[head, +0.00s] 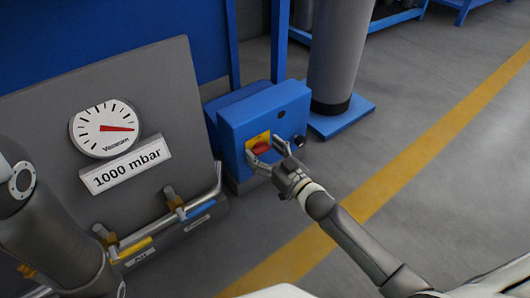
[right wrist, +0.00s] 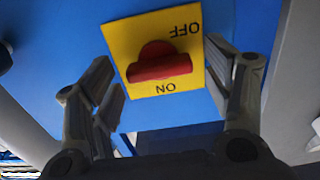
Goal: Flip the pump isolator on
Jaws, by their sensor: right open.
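The pump isolator is a red rotary knob (head: 261,147) on a yellow plate (head: 257,138), on the front of a blue box (head: 235,132). In the right wrist view, the knob (right wrist: 158,66) sits mid-plate, its grip lying roughly crosswise. The plate (right wrist: 127,37) reads OFF at upper right and ON at the bottom, both upside down. My right gripper (head: 266,151) is open in front of the knob. In the right wrist view its fingers stand either side of the plate, apart from the knob. My left gripper is out of view.
A grey panel (head: 60,125) with a gauge (head: 104,128) and a "1000 mbar" label stands left of the box. Pipes with valves (head: 150,236) run below it. A grey column (head: 338,50) stands right of the box. The floor at right is clear.

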